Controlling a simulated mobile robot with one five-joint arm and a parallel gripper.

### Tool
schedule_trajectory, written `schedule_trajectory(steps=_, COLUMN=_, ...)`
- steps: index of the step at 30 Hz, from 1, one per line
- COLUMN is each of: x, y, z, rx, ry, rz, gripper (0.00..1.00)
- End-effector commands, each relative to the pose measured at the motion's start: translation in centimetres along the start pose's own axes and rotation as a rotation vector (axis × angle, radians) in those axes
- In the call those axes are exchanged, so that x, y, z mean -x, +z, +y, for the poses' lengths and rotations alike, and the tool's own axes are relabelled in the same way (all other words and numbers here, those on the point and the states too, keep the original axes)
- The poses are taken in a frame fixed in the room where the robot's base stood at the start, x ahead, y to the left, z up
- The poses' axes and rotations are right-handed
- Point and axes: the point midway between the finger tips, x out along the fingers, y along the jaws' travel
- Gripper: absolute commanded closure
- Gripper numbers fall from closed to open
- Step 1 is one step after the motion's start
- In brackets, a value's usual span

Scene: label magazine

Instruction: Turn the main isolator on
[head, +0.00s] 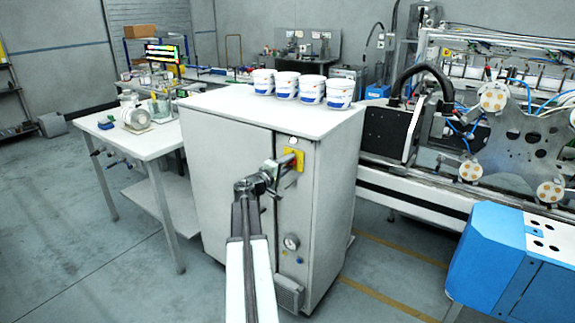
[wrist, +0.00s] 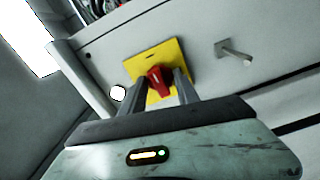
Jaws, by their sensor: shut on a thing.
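The main isolator is a red rotary handle (wrist: 158,80) on a yellow square plate (wrist: 180,62), on the front of a white cabinet (head: 225,150). In the head view the yellow plate (head: 298,156) shows near the cabinet's upper right, with the red handle mostly hidden by my gripper. My gripper (head: 284,162) is at the plate, reaching it from the front. In the wrist view its two fingers (wrist: 162,88) stand on either side of the red handle and are shut on it. The handle looks slightly tilted in the wrist view; its on or off position cannot be read.
A metal door handle (wrist: 235,52) sticks out near the plate. A gauge (head: 291,242) is lower on the cabinet. Several white tubs (head: 287,86) stand on top. A white table (head: 140,146) is at left, a blue machine part (head: 505,260) at right.

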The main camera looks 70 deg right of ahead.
Motion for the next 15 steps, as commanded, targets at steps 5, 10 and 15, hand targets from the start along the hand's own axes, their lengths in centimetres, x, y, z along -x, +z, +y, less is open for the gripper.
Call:
schedule_trajectory(steps=5, x=-0.01, y=0.04, z=-0.03, rx=-0.055, ry=-0.001, rz=0.000, gripper=1.00)
schedule_trajectory(steps=10, x=-0.02, y=0.04, z=-0.03, rx=-0.055, ry=-0.002, rz=-0.001, gripper=0.54)
schedule_trajectory(steps=15, x=-0.02, y=0.05, z=-0.02, rx=-0.054, ry=-0.001, rz=-0.001, gripper=0.41)
